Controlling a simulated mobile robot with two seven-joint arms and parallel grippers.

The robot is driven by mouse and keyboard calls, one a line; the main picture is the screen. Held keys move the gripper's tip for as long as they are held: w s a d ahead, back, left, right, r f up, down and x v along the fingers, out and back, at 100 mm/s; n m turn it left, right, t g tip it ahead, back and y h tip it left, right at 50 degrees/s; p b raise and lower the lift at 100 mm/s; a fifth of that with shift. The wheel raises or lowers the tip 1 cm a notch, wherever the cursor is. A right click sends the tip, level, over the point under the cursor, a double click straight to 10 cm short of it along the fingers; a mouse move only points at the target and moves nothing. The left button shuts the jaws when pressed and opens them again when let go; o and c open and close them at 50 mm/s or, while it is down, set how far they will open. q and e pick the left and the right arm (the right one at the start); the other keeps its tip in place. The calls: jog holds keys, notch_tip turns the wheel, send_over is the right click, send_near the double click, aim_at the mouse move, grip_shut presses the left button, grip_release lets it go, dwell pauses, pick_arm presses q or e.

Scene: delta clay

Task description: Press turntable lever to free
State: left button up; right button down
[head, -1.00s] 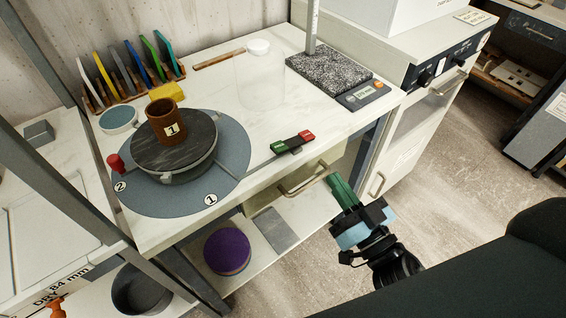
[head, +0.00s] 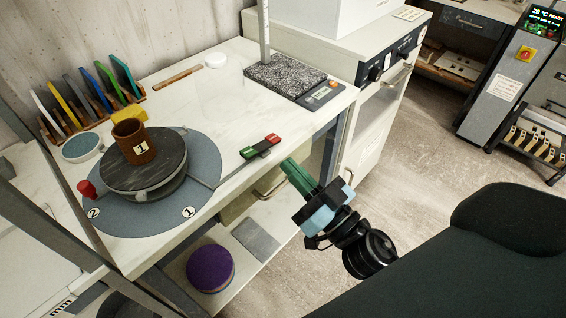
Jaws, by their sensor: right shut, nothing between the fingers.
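The turntable (head: 150,186) is a dark round disc on a blue-grey round mat (head: 125,222) at the table's left. A lever (head: 260,147) with a green end and a red end lies at the table's front edge. A thin rod runs from it towards the turntable. My right gripper (head: 290,170) has green fingers, shut and empty. It is in front of the table edge, just right of and below the lever in the picture, apparently apart from it. My left gripper is out of view.
A red knob (head: 87,189) stands at the mat's left edge. A rack of coloured tools (head: 90,100), a yellow block (head: 129,115) and a round dish (head: 82,147) are behind. A granite slab (head: 284,80) with a post and a display (head: 321,95) stands at right. A purple disc (head: 210,268) sits on the lower shelf.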

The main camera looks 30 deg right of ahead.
notch_tip(320, 180, up, 3)
jog(key=p, duration=0.2)
send_over(263, 166)
jog(key=shift+w+d, duration=0.25)
jog(key=f+b, duration=0.2)
jog(key=f, duration=0.1)
jog(key=shift+s+a, duration=0.15)
jog(key=shift+s, duration=0.05)
jog(key=shift+s+f+b, duration=0.1)
jog(key=shift+f+b, duration=0.15)
jog(key=shift+b, duration=0.05)
jog(key=shift+f, duration=0.15)
jog(key=shift+a+f+b, duration=0.1)
jog(key=shift+b, duration=0.2)
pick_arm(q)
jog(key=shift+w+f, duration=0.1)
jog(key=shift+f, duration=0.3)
